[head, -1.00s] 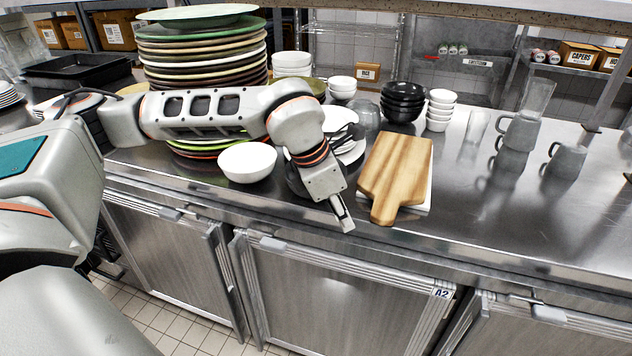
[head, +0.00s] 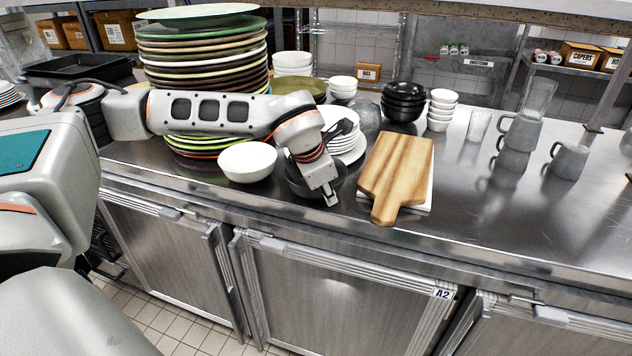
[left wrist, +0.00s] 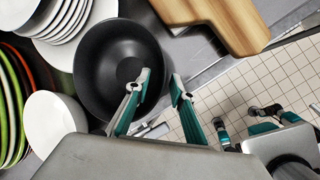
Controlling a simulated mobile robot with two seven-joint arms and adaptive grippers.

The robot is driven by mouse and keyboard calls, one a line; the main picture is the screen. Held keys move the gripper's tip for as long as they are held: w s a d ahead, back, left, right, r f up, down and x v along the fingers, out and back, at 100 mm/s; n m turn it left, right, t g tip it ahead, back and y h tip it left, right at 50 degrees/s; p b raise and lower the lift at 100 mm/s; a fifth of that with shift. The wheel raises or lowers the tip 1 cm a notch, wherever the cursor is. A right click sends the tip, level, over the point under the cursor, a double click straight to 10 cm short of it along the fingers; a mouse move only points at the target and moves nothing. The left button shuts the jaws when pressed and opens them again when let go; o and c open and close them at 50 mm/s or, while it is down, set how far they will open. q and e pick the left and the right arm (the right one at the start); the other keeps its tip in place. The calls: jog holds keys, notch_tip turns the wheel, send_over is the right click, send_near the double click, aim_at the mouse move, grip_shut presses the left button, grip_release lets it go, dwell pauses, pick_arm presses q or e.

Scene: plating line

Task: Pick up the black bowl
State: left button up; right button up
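A single black bowl (head: 294,183) stands on the steel counter near its front edge, partly hidden behind my left gripper (head: 331,198). In the left wrist view, the black bowl (left wrist: 98,75) is upright and empty. My left gripper (left wrist: 160,82) is open there, with one fingertip over the bowl's inside and the other outside its rim. Contact with the bowl cannot be told. A stack of black bowls (head: 403,102) stands farther back. My right gripper (left wrist: 243,120) shows at the lower right of the left wrist view, open and empty over the floor.
A white bowl (head: 247,162) stands left of the black bowl, and stacked white plates (head: 343,143) stand right behind it. A wooden board (head: 398,170) lies to the right. A tall plate stack (head: 203,55) is behind my arm. The right front counter is clear.

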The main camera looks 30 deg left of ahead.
pick_arm(q)
jog(key=shift+c, duration=0.3)
grip_shut()
